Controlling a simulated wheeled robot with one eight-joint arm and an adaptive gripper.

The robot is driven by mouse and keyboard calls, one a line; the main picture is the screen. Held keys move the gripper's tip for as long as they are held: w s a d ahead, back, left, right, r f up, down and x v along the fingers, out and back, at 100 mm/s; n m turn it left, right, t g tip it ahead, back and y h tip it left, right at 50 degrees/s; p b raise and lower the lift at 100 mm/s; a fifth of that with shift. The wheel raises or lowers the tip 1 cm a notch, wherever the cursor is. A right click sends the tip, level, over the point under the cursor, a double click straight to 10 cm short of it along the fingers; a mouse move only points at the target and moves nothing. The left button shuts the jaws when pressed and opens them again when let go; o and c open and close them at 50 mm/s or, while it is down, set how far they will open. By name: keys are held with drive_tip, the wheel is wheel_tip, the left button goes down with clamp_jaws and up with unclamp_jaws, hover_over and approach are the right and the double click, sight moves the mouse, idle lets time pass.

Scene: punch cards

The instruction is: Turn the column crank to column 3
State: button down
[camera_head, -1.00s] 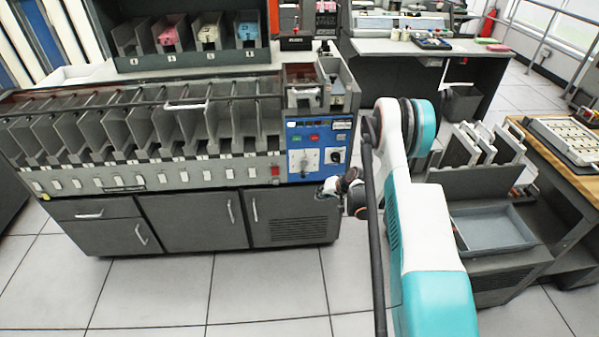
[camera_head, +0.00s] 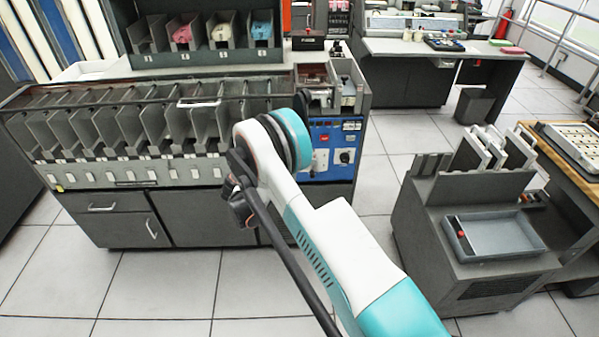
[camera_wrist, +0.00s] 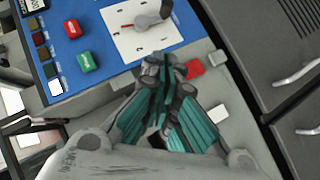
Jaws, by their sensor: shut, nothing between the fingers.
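The column crank (camera_wrist: 152,17) is a grey lever on a white numbered dial plate (camera_wrist: 128,42) in the blue control panel, at the top of the wrist view. A thin red pointer mark lies on the plate left of the crank's hub; the numbers are too small to read surely. My gripper (camera_wrist: 162,72) is shut and empty, its teal-padded fingers meeting below the plate's lower edge, apart from the crank. In the head view the plate (camera_head: 319,161) is partly hidden behind my arm, and the gripper's fingertips are hidden.
A green button (camera_wrist: 88,61) and a red button (camera_wrist: 72,28) lie left of the plate. A red key (camera_wrist: 194,69) is beside the fingers. A black knob (camera_head: 346,156) is right of the plate. A grey cart (camera_head: 490,240) stands right; the floor between is clear.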

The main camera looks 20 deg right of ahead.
drive_tip(key=s+d+f+b+x, duration=0.1)
drive_tip(key=b+x, duration=0.4)
drive_tip(key=x, duration=0.7)
drive_tip(key=shift+s+d+f, duration=0.25)
drive_tip(key=shift+s+f, duration=0.05)
drive_tip(key=shift+s, duration=0.15)
drive_tip(key=shift+s+d+f, duration=0.1)
drive_tip(key=shift+d+f, duration=0.35)
drive_tip(key=shift+f, duration=0.15)
